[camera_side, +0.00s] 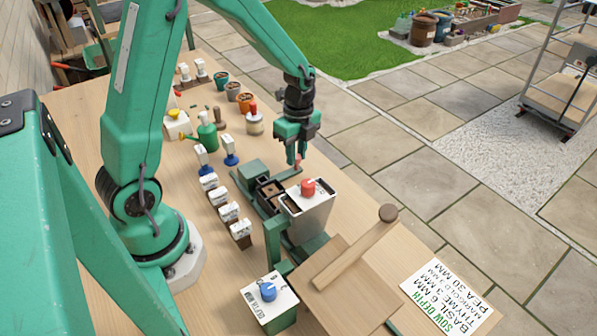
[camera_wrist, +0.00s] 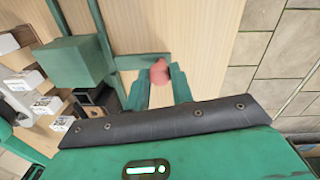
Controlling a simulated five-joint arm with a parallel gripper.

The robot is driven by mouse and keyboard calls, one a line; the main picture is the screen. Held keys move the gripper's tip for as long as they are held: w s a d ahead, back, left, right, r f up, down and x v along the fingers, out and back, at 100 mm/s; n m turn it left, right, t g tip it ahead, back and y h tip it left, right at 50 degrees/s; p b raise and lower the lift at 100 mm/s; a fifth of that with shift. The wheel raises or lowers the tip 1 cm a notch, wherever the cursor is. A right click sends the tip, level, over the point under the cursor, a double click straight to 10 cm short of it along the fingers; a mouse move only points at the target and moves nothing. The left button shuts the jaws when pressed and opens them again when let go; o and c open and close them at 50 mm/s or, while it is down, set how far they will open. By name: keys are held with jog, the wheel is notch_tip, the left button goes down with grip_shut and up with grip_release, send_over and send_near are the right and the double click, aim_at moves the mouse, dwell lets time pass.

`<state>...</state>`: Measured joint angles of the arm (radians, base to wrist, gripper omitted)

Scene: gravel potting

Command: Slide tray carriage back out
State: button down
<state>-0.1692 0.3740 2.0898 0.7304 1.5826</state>
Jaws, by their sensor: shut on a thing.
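My gripper (camera_side: 297,161) points down behind the hopper machine, its fingers shut on a small pinkish-red knob (camera_side: 298,164). In the wrist view the knob (camera_wrist: 159,71) sits between the two green fingertips (camera_wrist: 160,82), at the end of a flat green bar (camera_wrist: 139,61). The tray carriage (camera_side: 270,191), holding dark square cells, lies on green rails just left of the white hopper (camera_side: 307,212) with a red top knob. The hopper hides part of the carriage. A green block (camera_wrist: 72,62) stands beside the bar in the wrist view.
Several small labelled blocks (camera_side: 229,212) line the left of the machine. A box with a blue dial (camera_side: 269,293) stands in front. Pots and a green watering can (camera_side: 207,136) stand further back.

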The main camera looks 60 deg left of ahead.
jog(key=a, duration=0.5)
jog(key=shift+r, duration=0.1)
jog(key=c, duration=1.2)
grip_release()
jog(key=shift+d, duration=0.1)
notch_tip(320, 180, up, 8)
jog(key=shift+w, duration=0.2)
